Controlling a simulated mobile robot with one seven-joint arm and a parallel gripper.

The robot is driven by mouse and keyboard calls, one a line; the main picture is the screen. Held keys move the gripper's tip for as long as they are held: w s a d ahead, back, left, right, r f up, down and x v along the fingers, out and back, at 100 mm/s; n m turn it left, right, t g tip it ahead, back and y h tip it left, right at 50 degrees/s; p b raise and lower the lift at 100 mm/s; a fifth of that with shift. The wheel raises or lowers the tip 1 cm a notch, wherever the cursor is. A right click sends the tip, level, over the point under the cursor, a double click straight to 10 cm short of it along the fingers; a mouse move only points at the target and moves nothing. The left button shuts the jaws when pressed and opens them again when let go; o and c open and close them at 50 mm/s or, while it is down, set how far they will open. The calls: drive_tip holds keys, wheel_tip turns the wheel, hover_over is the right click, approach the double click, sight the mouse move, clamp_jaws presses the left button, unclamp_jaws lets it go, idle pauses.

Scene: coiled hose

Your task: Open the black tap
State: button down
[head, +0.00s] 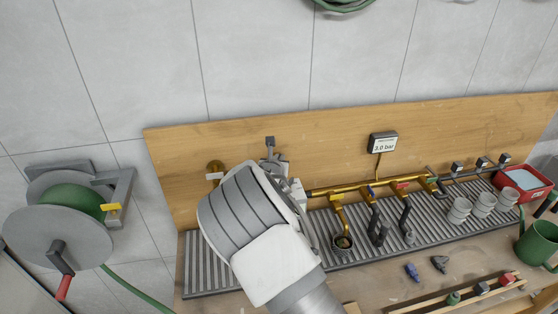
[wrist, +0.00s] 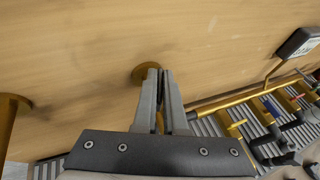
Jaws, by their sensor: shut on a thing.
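My gripper (head: 272,150) reaches down to the left end of the brass pipework at the wooden backboard. In the wrist view its two grey fingers (wrist: 160,88) are close together in front of a round brass wall flange (wrist: 143,74). A sliver of brass (wrist: 160,122) shows between them. The fingers are closed on a small part at this outlet, where the black tap appears to be. Its handle is hidden by the fingers and arm, so I cannot see its colour or angle.
A white-handled tap (head: 215,176) stands just left. The brass pipe (head: 335,188) with yellow, blue, red and green handles runs right over a ribbed grey tray (head: 205,282). A pressure display (head: 382,143) is above. A hose reel (head: 60,235) is far left.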

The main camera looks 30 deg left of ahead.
drive_tip(key=f+b, duration=0.1)
drive_tip(key=b, duration=0.2)
drive_tip(key=shift+d+y, duration=0.15)
drive_tip(key=shift+y, duration=0.15)
drive_tip(key=shift+n+b, duration=0.3)
drive_tip(key=shift+b, duration=0.85)
drive_tip(key=shift+r+n+y+b, duration=0.2)
drive_tip(key=shift+n+y+b, duration=0.1)
drive_tip(key=shift+b, duration=0.25)
drive_tip(key=shift+g, duration=0.3)
drive_tip(key=shift+r, duration=0.15)
drive_tip(key=c, duration=1)
unclamp_jaws()
drive_tip(key=shift+r, duration=0.1)
drive_tip(key=shift+s, duration=0.1)
